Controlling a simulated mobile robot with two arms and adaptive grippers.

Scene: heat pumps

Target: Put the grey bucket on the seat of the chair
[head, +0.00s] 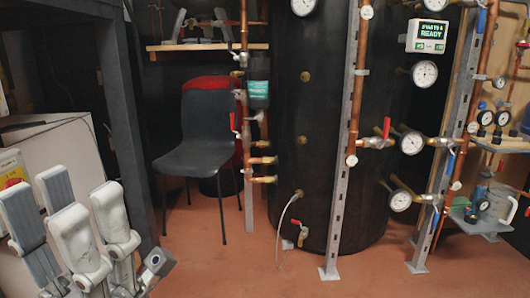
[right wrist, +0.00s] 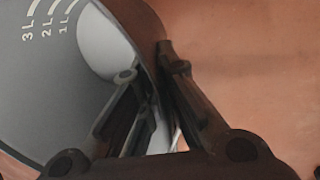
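The chair (head: 200,119) stands left of the middle in the head view, with a dark grey seat (head: 195,157), thin dark legs and red on its backrest. Its seat looks empty. The grey bucket (right wrist: 60,75) fills the left of the right wrist view, with its inside and white litre marks showing; I do not see it in the head view. My right gripper (right wrist: 158,85) has one finger on each side of the bucket's wall near the rim and looks shut on it. My left gripper (head: 67,215) is at the lower left of the head view, fingers apart and empty.
A large black tank (head: 315,130) with gauges, copper pipes and grey metal posts (head: 340,200) stands right of the chair. A wooden shelf (head: 205,46) hangs above the chair. A dark frame post (head: 125,120) is left of it. Reddish floor (head: 215,265) in front is clear.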

